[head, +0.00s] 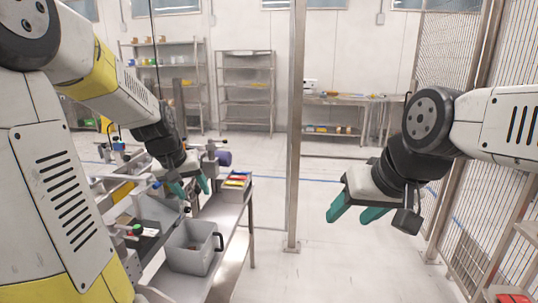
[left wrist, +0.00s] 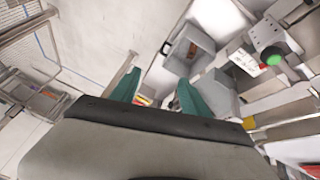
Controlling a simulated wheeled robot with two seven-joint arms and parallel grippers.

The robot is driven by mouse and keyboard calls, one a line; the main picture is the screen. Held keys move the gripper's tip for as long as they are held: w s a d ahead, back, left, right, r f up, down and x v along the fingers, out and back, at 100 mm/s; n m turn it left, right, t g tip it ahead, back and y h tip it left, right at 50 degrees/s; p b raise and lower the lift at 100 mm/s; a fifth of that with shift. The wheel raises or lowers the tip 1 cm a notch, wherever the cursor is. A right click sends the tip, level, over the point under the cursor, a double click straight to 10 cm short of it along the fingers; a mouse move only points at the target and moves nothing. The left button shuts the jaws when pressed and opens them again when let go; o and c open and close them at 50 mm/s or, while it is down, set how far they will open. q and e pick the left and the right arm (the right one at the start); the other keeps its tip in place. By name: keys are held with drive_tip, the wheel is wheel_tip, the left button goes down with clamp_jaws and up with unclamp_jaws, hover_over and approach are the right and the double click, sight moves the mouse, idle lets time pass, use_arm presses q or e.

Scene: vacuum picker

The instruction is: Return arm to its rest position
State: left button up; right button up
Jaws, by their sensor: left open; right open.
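My left gripper (head: 190,188) has teal fingers and hangs above the workbench at the left in the head view. Its fingers are apart with nothing between them. In the left wrist view the same gripper (left wrist: 158,92) shows two parted teal fingers pointing away over the bench. My right gripper (head: 350,212) is at the right in the head view, over open floor. Its teal fingers are apart and empty, and it touches nothing.
A grey bin (head: 193,247) with a dark handle stands on the metal bench (head: 236,240). A steel post (head: 296,130) rises between my two arms. A mesh fence (head: 455,200) stands at the right. Shelves (head: 246,95) stand at the back. The floor in the middle is clear.

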use_arm(q)
drive_tip(key=s+d+r+m, duration=0.1)
drive_tip(key=s+d+r, duration=0.2)
drive_tip(key=s, duration=0.7)
drive_tip(key=s+d+r+m+t+h, duration=0.1)
drive_tip(key=s+d+r, duration=0.3)
drive_tip(key=s, duration=0.6)
drive_tip(key=shift+d, duration=0.65)
